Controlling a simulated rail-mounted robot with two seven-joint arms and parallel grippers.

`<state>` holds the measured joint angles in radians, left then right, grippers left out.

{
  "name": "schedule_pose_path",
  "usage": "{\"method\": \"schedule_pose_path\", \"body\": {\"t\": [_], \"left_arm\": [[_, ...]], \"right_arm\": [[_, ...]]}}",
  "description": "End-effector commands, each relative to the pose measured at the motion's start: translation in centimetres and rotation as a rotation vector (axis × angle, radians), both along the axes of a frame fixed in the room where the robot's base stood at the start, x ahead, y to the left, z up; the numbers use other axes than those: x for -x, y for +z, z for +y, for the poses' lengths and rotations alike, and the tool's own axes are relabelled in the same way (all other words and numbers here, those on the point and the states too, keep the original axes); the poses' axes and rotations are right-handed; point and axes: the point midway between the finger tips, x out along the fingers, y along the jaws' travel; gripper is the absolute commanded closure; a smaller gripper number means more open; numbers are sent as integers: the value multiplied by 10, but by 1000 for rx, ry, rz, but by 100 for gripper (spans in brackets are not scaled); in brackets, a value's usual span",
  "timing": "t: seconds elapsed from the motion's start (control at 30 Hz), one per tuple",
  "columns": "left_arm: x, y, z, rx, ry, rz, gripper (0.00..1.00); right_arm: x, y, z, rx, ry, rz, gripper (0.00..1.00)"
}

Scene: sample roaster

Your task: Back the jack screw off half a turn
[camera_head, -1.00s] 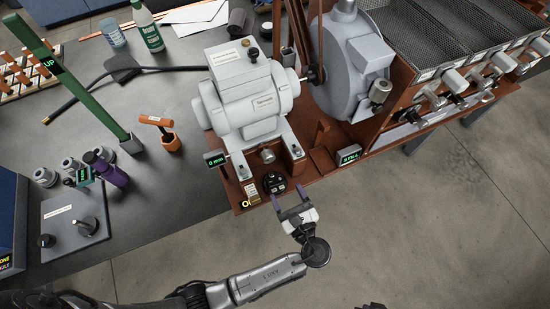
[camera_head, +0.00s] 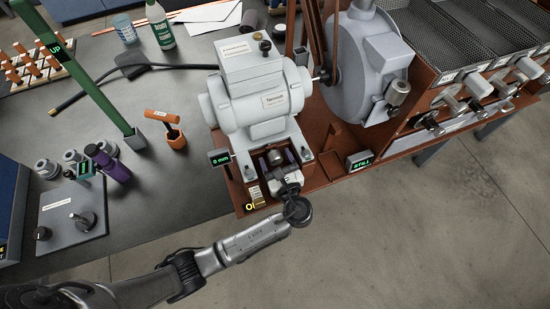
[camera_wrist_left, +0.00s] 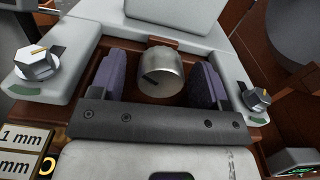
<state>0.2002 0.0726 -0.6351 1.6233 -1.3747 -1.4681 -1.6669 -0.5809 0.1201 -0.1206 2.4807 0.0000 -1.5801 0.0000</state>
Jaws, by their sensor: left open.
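The grey motor (camera_head: 262,103) sits on the brown base of the roaster. At its front, between its two feet, is a silver cylindrical screw head with a dark mark (camera_wrist_left: 160,75), which I take as the jack screw; its top also shows in the head view (camera_head: 274,157). My left gripper (camera_head: 277,163) is open at the front of the motor. In the left wrist view its two purple-grey fingers (camera_wrist_left: 157,82) stand on either side of the screw head, with visible gaps. The black knob in front of the motor is hidden under the gripper. My right gripper is not in view.
Hex bolts with orange marks stand on the left foot (camera_wrist_left: 37,65) and right foot (camera_wrist_left: 257,98). A small display (camera_head: 220,157) reads 0 mm; another (camera_head: 359,160) reads STILL. Yellow-white label plates (camera_head: 256,194) lie left of the gripper. Belts and the drum housing (camera_head: 362,65) rise behind.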

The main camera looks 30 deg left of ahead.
Motion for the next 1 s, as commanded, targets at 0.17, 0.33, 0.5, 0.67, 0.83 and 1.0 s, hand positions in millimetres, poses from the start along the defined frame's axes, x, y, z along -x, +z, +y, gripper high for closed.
{"method": "schedule_pose_path", "body": {"t": [0.17,0.33,0.5,0.67,0.83,1.0], "left_arm": [[-5,0,5,1,0,1,31],[-5,0,6,1,0,1,31],[-5,0,6,1,0,1,34],[-5,0,6,1,0,1,50],[-5,0,6,1,0,1,66],[-5,0,6,1,0,1,80]], "right_arm": [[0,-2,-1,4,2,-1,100],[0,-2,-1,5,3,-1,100],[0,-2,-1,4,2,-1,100],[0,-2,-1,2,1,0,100],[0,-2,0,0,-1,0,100],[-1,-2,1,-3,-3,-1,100]]}}
